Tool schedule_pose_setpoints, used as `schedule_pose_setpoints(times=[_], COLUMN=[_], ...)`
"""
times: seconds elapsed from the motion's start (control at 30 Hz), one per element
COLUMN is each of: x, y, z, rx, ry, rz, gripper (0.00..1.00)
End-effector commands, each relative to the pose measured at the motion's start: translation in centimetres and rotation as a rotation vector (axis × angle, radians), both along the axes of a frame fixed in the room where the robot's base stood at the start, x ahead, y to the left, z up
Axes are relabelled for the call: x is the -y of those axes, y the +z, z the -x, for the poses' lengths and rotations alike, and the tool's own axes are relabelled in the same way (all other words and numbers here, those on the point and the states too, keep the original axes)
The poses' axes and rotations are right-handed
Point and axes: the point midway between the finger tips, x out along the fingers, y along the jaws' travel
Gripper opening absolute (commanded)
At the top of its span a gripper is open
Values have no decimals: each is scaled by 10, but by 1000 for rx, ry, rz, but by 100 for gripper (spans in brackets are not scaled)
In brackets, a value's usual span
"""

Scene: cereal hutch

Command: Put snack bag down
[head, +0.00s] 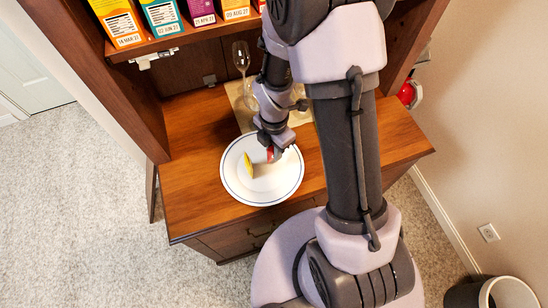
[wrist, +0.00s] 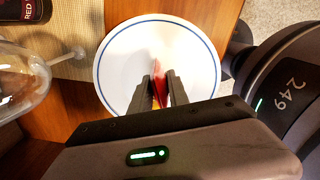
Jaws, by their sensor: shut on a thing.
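The snack bag (head: 249,165) shows as a small yellow piece at my gripper, over the white plate. In the wrist view the snack bag (wrist: 158,80) is a thin red and yellow edge between the two fingers. My gripper (head: 266,158) is shut on it; the fingers also show in the wrist view (wrist: 160,92). The white plate (head: 279,188) with a blue rim line lies on the wooden counter (head: 193,180). I cannot tell whether the bag touches the plate. Most of the bag is hidden by the fingers.
A wine glass (head: 241,58) stands behind the plate on a beige mat (head: 236,98). Several boxes (head: 162,16) stand on the shelf above. A dark bottle or label reading RED (wrist: 20,10) shows at the wrist view's corner. The counter left of the plate is clear.

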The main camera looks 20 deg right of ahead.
Motion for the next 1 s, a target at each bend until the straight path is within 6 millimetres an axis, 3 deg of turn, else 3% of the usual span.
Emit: schedule_pose_setpoints(times=[0.2,0.53,0.57,0.63,1.0], x=[0,0,0,0,0], y=[-38,-39,-38,-38,-29], z=[0,0,0,0,0], rx=[-4,-2,-2,-2,-1], ry=[-1,-1,-1,-1,-1], rz=[-1,0,0,0,0], gripper=[0,0,27,41,43])
